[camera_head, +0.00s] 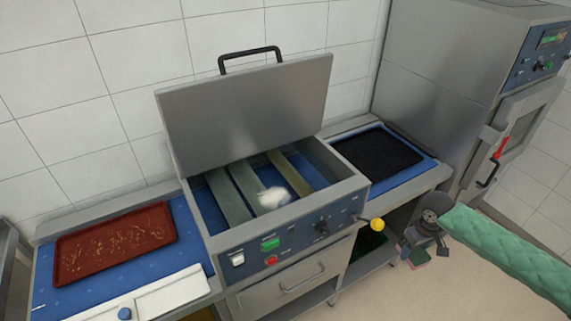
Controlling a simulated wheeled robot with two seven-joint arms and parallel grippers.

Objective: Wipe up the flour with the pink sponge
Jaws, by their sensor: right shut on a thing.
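A white powdery patch (273,198), which looks like the flour, lies inside the open deck appliance (300,222), over the bars near its front right. My right gripper (420,255) is low at the right, in front of the counter and well apart from the flour. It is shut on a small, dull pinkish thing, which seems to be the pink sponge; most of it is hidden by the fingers. My left gripper is not in view.
The appliance's steel lid (245,105) stands raised. A red tray (115,240) with pale streaks lies left on a blue surface. A black tray (377,153) lies right.

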